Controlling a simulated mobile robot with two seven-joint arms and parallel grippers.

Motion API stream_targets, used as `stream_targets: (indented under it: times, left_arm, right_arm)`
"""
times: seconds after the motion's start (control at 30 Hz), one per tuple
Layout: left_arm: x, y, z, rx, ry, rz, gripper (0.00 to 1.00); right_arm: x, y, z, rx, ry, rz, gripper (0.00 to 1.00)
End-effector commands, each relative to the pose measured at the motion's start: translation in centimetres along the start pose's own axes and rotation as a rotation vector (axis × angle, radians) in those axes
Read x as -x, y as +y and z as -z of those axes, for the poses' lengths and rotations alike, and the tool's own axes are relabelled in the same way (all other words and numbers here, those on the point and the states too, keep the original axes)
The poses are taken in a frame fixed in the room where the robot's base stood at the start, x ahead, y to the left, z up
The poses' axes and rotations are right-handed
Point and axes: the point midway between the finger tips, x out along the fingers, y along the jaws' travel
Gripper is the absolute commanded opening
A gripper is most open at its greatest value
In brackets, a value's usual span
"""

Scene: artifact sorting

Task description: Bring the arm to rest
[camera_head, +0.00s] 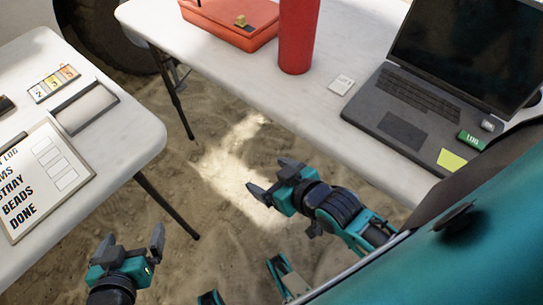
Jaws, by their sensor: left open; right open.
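My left gripper (131,244) is at the lower left, above the sandy floor and in front of the left table. Its two dark fingers point up and apart, open and empty. My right gripper (272,178) is near the middle of the view, over the sand in the gap between the tables. Its fingers point left and are apart, with nothing between them. The teal and black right arm (345,213) reaches in from the lower right. Neither gripper touches a table in this view.
The left white table (135,135) holds a log board (40,180), a number strip (53,83) and a grey tray-like item (88,106). The back white table (345,40) holds a red case (228,20), a red cylinder (297,35) and a laptop (420,105). Sand lies open between them.

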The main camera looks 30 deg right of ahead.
Motion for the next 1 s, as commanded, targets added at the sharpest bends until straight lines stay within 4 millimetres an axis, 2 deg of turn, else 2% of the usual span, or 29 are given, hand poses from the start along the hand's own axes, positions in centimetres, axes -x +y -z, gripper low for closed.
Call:
stream_targets:
  times: [0.17, 0.37, 0.43, 0.6, 0.87, 1.0]
  left_arm:
    - [0.2, 0.1, -0.2, 0.001, -0.005, -0.001, 1.00]
    - [2.1, -0.4, 2.1, -0.008, -0.004, 0.012, 1.00]
    - [2.8, -1.4, 1.6, -0.017, -0.020, 0.035, 1.00]
    - [3.9, -1.9, 2.1, -0.020, -0.022, 0.051, 1.00]
    - [3.8, -2.0, 1.9, -0.020, -0.019, 0.054, 1.00]
    - [3.7, -2.0, 1.9, -0.019, -0.018, 0.054, 0.87]
  right_arm:
    - [0.0, 0.1, 0.1, 0.003, 0.003, -0.001, 0.88]
    - [1.9, 0.7, 1.8, 0.008, -0.004, -0.021, 0.88]
    - [2.6, 1.1, 2.2, 0.011, -0.006, -0.032, 0.88]
    - [3.7, 1.8, 2.6, 0.018, -0.010, -0.050, 0.88]
    - [3.6, 1.9, 2.3, 0.020, -0.007, -0.054, 0.88]
    - [3.6, 1.9, 2.3, 0.020, -0.007, -0.054, 0.74]
